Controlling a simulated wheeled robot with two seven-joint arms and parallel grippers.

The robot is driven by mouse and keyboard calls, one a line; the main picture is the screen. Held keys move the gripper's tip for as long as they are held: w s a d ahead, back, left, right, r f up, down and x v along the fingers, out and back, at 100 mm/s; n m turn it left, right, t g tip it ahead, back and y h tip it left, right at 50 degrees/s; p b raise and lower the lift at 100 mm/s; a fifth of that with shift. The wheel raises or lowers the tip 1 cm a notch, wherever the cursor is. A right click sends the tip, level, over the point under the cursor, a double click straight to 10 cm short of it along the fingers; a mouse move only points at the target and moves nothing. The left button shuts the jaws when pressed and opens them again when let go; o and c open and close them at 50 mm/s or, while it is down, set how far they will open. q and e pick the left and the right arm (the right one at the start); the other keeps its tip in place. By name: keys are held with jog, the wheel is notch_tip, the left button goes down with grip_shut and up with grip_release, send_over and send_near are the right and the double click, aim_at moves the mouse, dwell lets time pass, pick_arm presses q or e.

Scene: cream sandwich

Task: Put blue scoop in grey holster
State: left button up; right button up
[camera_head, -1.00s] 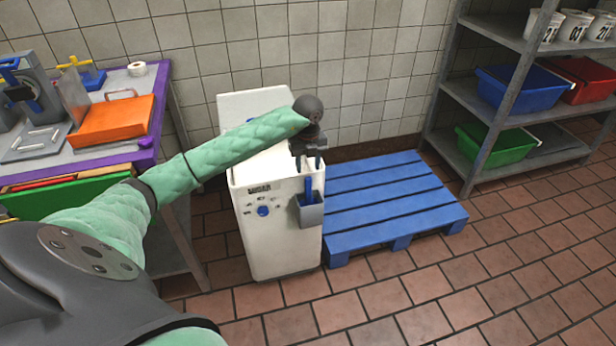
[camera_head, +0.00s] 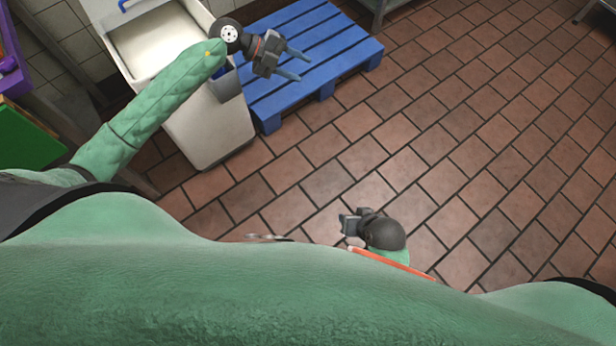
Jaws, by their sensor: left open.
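The grey holster (camera_head: 228,86) hangs on the front of the white bin (camera_head: 205,135), partly hidden by my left wrist. A little blue shows at the holster's top, but the scoop itself cannot be made out clearly there. Another small blue piece (camera_head: 123,5) shows at the bin's far edge, cut by the frame; I cannot tell what it is. My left gripper (camera_head: 293,63) is open and empty, to the right of the holster and above the pallet, apart from both. My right gripper (camera_head: 346,222) is low over the floor in front of me; its jaws are too small to judge.
A blue slatted pallet (camera_head: 330,45) lies right of the bin. A table with a purple edge (camera_head: 12,75) and a green panel (camera_head: 28,140) stands at the left. A grey rack's foot shows at the top. The tiled floor (camera_head: 440,140) to the right is clear.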

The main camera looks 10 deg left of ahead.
pick_arm(q)
jog(key=s+d+r+n+t+h, duration=0.3)
jog(key=d+r+n+t+h, duration=0.1)
jog(key=d+n+t, duration=0.55)
jog(key=s+a+f+n+t+y, duration=0.1)
jog(key=s+a+f+n+y, duration=0.2)
jog(key=s+f+n+y, duration=0.35)
jog(key=s+a+f+n+t+y, duration=0.15)
jog(key=s+f+n+y, duration=0.25)
jog(key=f+n+y, duration=0.4)
jog(key=s+d+f+g+h, duration=0.1)
jog(key=s+f+g, duration=0.2)
jog(key=s, duration=0.3)
jog(key=s+d+f+n+g, duration=0.1)
jog(key=s+d+f+g, duration=0.1)
jog(key=s, duration=0.4)
jog(key=s+d+f+n+g+h, duration=0.1)
jog(key=s+d+f+g, duration=0.1)
jog(key=s+f+g, duration=0.2)
jog(key=shift+s+d+f+h, duration=0.15)
jog(key=shift+s+f+h, duration=0.2)
jog(key=shift+s, duration=0.85)
jog(key=shift+n, duration=0.3)
